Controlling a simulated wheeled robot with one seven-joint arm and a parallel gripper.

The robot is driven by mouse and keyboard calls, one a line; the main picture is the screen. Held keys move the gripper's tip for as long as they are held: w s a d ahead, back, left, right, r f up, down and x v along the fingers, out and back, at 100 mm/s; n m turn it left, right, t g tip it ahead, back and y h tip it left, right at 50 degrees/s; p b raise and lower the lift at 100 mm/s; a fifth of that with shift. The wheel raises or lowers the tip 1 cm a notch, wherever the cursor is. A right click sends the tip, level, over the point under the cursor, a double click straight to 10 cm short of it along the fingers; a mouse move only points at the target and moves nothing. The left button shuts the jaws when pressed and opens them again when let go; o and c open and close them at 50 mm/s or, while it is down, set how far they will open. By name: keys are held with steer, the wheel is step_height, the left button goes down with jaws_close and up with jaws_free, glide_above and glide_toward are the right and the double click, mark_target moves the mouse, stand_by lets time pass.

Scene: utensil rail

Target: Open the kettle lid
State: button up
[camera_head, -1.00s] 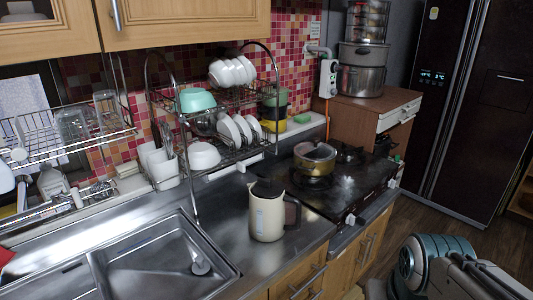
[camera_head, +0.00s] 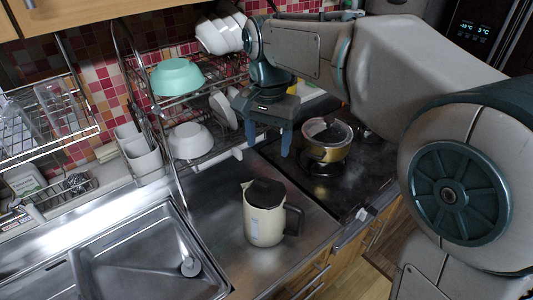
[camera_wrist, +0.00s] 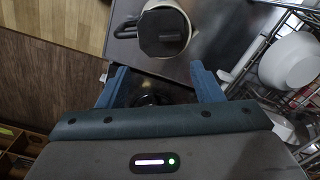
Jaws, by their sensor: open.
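A cream kettle (camera_head: 264,218) stands upright on the steel counter between the sink and the stove. Its black lid (camera_head: 266,192) looks closed, and its dark handle (camera_head: 293,220) points right. In the wrist view the kettle (camera_wrist: 176,7) is at the top, with the dark lid (camera_wrist: 163,33) seen from above and the handle (camera_wrist: 126,28) to the left. My gripper (camera_head: 268,142) is above and behind the kettle, near the dish rack, pointing down. Its blue fingers (camera_wrist: 160,82) are apart with nothing between them, and it does not touch the kettle.
A wire dish rack (camera_head: 165,102) with bowls stands behind the kettle, close to my gripper. A yellow pot (camera_head: 326,146) sits on the black stove (camera_head: 350,190) to the right. The sink (camera_head: 140,255) is at left. Counter around the kettle is clear.

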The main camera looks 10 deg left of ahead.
mark_target(261, 183)
steer(key=f, duration=0.4)
steer(key=a+f+p, duration=0.1)
steer(key=f, duration=0.8)
steer(key=shift+w+a+f, duration=0.1)
steer(key=shift+w+a, duration=0.2)
steer(key=shift+a, duration=0.1)
jaws_close()
